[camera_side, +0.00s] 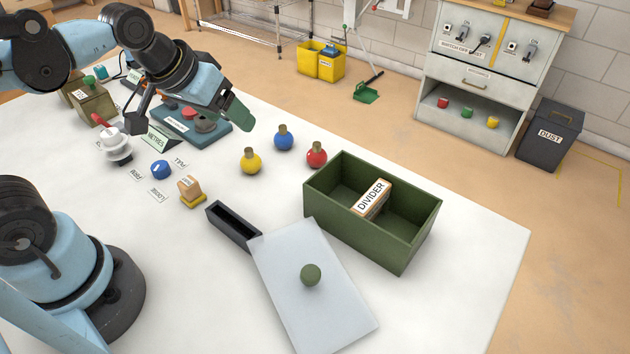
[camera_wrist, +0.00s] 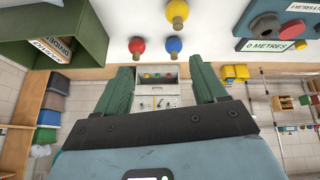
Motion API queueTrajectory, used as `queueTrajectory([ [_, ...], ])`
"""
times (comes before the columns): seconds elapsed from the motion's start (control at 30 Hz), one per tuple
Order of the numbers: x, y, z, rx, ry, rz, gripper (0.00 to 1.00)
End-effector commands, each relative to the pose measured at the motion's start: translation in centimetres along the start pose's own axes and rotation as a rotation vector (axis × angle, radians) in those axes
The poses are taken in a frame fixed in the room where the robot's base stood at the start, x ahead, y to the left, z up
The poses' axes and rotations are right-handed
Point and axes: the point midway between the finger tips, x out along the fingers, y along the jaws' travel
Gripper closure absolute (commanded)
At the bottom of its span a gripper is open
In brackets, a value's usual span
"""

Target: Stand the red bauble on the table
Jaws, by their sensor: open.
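The red bauble (camera_side: 317,158) stands on the white table (camera_side: 400,300), cap up, just left of the green box (camera_side: 418,233). A blue bauble (camera_side: 283,142) and a yellow bauble (camera_side: 250,163) stand to its left. My gripper (camera_side: 243,122) is in the air to the left of the baubles, empty, with green fingers. In the wrist view the fingers of my gripper (camera_wrist: 160,72) are spread. The red bauble (camera_wrist: 137,46), blue bauble (camera_wrist: 174,45) and yellow bauble (camera_wrist: 175,13) show beyond them, not between them.
The open green box has a divider block labelled DIVIDER (camera_side: 371,198). A pale lid (camera_side: 330,310) with a green knob and a narrow black tray (camera_side: 233,226) lie in front. A teal device (camera_side: 180,120) sits below my arm. Table is clear at the right front.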

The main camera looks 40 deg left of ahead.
Motion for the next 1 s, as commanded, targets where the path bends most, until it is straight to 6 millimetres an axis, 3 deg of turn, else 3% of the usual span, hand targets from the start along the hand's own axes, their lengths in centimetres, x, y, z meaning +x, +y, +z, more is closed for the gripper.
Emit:
queueTrajectory([
  [0.1, 0.2, -0.6, 1.6, 0.094, 0.05, -0.005, 0.29],
  [0.23, 0.4, -0.9, 2.3, 0.147, 0.078, -0.009, 0.29],
  [1.0, 0.4, -0.9, 2.4, 0.157, 0.082, -0.01, 0.29],
])
